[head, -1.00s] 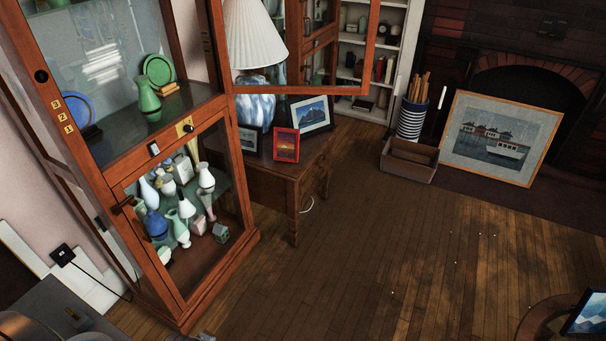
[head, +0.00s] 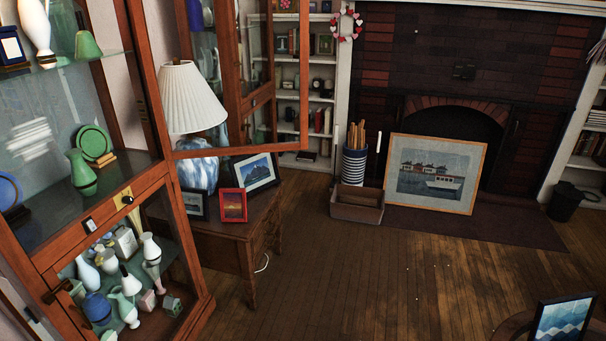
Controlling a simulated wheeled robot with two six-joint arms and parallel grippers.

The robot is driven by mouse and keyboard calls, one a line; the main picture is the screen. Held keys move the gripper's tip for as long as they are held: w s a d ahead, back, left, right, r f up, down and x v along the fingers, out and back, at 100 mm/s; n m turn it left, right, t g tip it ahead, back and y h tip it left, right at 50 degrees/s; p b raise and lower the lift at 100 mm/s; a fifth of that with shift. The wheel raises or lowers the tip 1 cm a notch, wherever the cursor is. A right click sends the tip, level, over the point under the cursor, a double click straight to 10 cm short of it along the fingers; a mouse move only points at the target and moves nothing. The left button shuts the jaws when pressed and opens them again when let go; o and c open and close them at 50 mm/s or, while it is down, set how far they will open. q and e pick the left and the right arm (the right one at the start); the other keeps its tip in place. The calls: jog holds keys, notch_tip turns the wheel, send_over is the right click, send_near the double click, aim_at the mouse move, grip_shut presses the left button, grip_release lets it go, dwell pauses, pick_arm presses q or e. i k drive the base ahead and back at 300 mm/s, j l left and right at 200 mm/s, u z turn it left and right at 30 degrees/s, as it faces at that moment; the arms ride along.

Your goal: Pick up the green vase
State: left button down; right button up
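A green vase (head: 80,173) with a dark band near its base stands upright in the middle section of the wooden curio cabinet (head: 112,205). A round green plate (head: 95,142) on a small stand is just behind and right of it. Another green piece (head: 87,46) stands on the glass shelf above. A pale green vase (head: 124,309) is among several white and blue ones behind the glass of the lower section. The cabinet's upper glass door (head: 303,75) appears swung open to the right. Neither of my grippers is in view.
A desk (head: 225,236) with a white-shaded lamp (head: 193,100) and framed pictures stands beside the cabinet. A brown box (head: 358,206), a striped bin (head: 355,165) and a leaning boat picture (head: 436,172) are by the fireplace. The wooden floor (head: 370,280) in the middle is clear.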

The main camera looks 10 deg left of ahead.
aim_at(85, 180)
jog(key=u, duration=1.6)
